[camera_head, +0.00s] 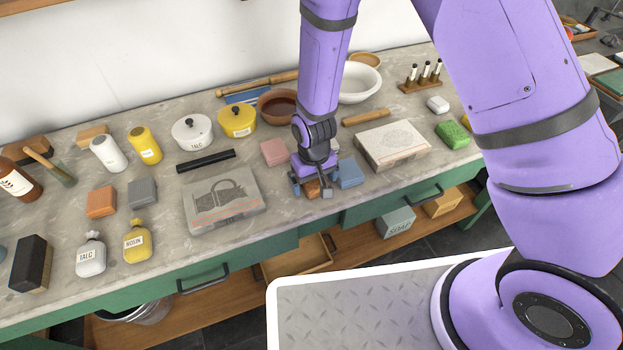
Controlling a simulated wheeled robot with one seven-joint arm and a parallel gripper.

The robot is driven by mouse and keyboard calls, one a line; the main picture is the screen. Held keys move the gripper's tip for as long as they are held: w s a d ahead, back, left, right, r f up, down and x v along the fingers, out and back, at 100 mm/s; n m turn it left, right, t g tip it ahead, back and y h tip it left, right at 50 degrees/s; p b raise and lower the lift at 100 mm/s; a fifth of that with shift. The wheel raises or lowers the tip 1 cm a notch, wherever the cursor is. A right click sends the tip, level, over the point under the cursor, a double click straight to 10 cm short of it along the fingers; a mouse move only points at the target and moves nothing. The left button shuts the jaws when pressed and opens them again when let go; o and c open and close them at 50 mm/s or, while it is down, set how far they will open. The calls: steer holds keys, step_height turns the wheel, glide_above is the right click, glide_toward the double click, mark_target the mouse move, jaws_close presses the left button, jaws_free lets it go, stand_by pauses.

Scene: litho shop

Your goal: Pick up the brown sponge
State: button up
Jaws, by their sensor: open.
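A small orange-brown block (312,190), which looks like the brown sponge, lies on the grey stone worktop, partly hidden by my gripper. My gripper (311,186) points down over it, with its fingers apart and one on either side of the block. Whether the fingers touch it I cannot tell. Another orange-brown block (101,203) lies further left on the worktop, in plain view.
A blue block (350,173) lies close to the right of my gripper, and a pink block (273,152) behind it to the left. Two printed stone slabs (246,206) (392,144) flank it. The worktop's front edge (330,222) is close in front.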

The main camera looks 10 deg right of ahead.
steer(key=c, duration=1)
steer(key=shift+r, duration=0.1)
steer(key=shift+r, duration=0.7)
step_height(320, 180, up, 2)
steer(key=shift+r, duration=0.1)
steer(key=s+a+r, duration=0.1)
steer(key=s+a, duration=0.1)
steer(key=s, duration=1.4)
steer(key=shift+r, duration=0.15)
